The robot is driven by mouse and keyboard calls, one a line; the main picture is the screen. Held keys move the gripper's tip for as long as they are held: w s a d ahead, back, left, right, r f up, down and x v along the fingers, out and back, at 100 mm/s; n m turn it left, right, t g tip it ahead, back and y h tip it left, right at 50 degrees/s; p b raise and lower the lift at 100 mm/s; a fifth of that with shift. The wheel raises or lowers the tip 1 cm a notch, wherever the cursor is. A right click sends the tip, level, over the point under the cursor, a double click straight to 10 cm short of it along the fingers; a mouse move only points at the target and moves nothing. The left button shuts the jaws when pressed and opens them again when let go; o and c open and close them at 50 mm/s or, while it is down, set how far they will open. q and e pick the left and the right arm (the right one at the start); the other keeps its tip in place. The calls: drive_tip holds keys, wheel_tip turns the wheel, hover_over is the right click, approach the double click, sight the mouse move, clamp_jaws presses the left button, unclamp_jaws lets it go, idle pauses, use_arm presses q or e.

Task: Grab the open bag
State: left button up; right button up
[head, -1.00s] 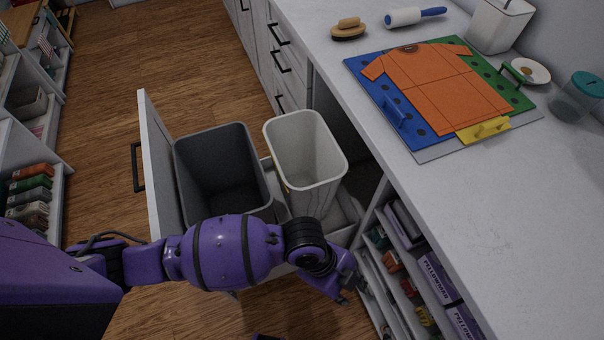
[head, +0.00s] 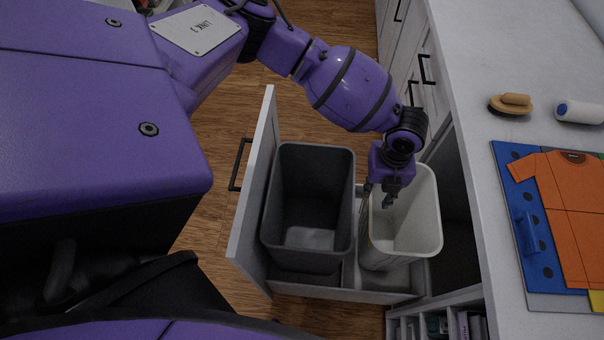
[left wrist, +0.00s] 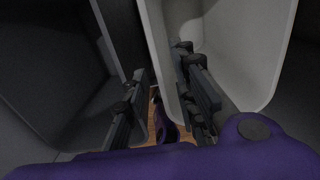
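I see no clear bag in either view. A pull-out drawer (head: 250,205) holds a dark grey bin (head: 277,200) and a white bin (head: 425,215) side by side. The dark bin looks empty, and I see no contents in the visible part of the white one. My left gripper (head: 380,195) points down at the white bin's left rim. In the left wrist view its fingers (left wrist: 165,105) are apart, one on the gap side and one inside the white bin (left wrist: 245,45), with the bin's wall between them. Contact with the wall cannot be told. My right gripper is not in view.
A white counter (head: 470,80) runs along the right, with a wooden brush (head: 512,103), a lint roller (head: 580,112) and a blue folding board (head: 525,225) bearing an orange shirt (head: 570,205). Shelves sit below it. Wooden floor (head: 215,230) is clear left of the drawer.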

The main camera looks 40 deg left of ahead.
sight(370, 205)
use_arm(q)
drive_tip(key=shift+w+f, duration=0.15)
drive_tip(key=shift+f, duration=0.4)
drive_tip(key=shift+s+d+f, duration=0.1)
drive_tip(key=shift+s+f, duration=0.1)
drive_tip(key=shift+f, duration=0.3)
drive_tip(key=shift+s+f, duration=0.2)
drive_tip(key=shift+f, duration=0.25)
wheel_tip(370, 205, down, 4)
drive_tip(key=shift+r, duration=0.1)
drive_tip(key=shift+f, duration=0.35)
drive_tip(key=c, duration=0.6)
clamp_jaws()
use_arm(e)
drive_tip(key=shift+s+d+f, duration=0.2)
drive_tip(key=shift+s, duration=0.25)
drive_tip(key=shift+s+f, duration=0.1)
